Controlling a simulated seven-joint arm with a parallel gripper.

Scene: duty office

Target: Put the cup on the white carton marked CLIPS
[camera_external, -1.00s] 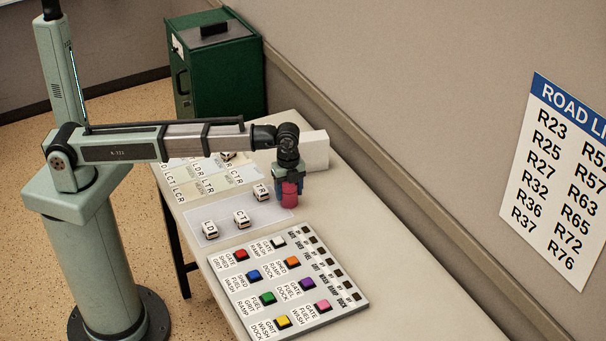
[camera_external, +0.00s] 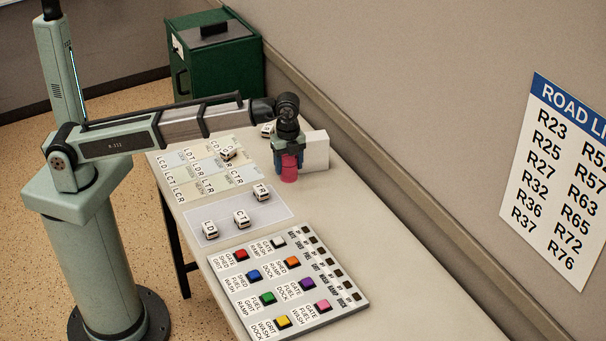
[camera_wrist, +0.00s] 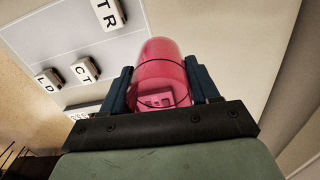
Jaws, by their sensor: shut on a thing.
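The cup (camera_external: 289,175) is pinkish red; in the wrist view the cup (camera_wrist: 160,62) looks translucent. My gripper (camera_external: 289,163) is shut on it, with one dark finger on each side, also in the wrist view (camera_wrist: 161,88). A plain white box-shaped carton (camera_external: 317,151) stands on the table just behind and to the right of my gripper in the external view. No marking on it can be read, and my gripper hides its left part. The cup appears in front of the carton, not on it; its exact height above the table is hard to tell.
A button panel (camera_external: 250,293) lies at the table's front. Lettered blocks (camera_external: 241,219) stand on a pale mat (camera_external: 280,211). A sheet of letter codes (camera_external: 182,171) lies at the left with another block (camera_external: 228,153). The wall runs along the right. The table (camera_external: 345,215) is clear right of the mat.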

